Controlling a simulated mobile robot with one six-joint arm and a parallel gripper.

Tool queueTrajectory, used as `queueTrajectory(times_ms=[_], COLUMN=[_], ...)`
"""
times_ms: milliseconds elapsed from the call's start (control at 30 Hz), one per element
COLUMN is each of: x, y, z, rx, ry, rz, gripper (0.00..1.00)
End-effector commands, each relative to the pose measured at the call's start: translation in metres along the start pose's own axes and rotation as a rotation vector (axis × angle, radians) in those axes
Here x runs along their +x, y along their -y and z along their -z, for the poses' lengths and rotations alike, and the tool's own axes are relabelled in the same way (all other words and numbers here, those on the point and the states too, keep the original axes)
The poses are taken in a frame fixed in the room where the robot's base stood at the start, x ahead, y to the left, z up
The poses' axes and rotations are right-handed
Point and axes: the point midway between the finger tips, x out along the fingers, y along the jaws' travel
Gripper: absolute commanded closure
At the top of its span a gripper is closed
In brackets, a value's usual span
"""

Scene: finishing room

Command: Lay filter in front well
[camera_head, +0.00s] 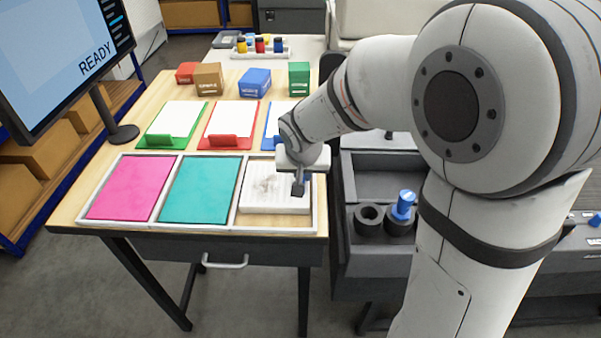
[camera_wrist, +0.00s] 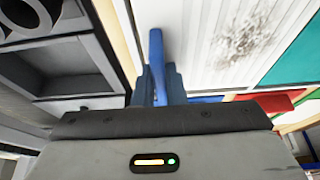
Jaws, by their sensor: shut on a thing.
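The filter (camera_head: 262,201) is a white pleated slab with a grey-brown stain; it also shows in the wrist view (camera_wrist: 215,45). It is at the right well of a pale three-well tray (camera_head: 147,223). I cannot tell whether it rests on the well floor or is held just above it. My gripper (camera_head: 298,188) is at the filter's right side. In the wrist view my gripper (camera_wrist: 160,90) is shut on an upright blue tab (camera_wrist: 156,45) beside the filter's edge. The lower fingertips and part of the filter's right edge are hidden.
Pink (camera_head: 131,187) and teal (camera_head: 201,189) sheets fill the other wells. Green (camera_head: 174,126), red (camera_head: 233,127) and blue boards stand behind the tray, with small boxes (camera_head: 255,83) farther back. A monitor (camera_head: 66,56) is at left; a dark compartmented unit (camera_head: 385,175) is at right.

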Motion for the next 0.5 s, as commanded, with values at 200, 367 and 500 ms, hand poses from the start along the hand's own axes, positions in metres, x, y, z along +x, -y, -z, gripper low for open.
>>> queueTrajectory(times_ms=[200, 367, 500], x=[0.0009, 0.0008, 0.0007], y=[0.0003, 0.0005, 0.0007], z=[-0.0005, -0.0005, -0.0005], rx=[-0.001, -0.001, -0.001], ry=[0.0, 0.0, 0.0], rz=[0.0, 0.0, 0.0], gripper=[0.75, 0.68, 0.68])
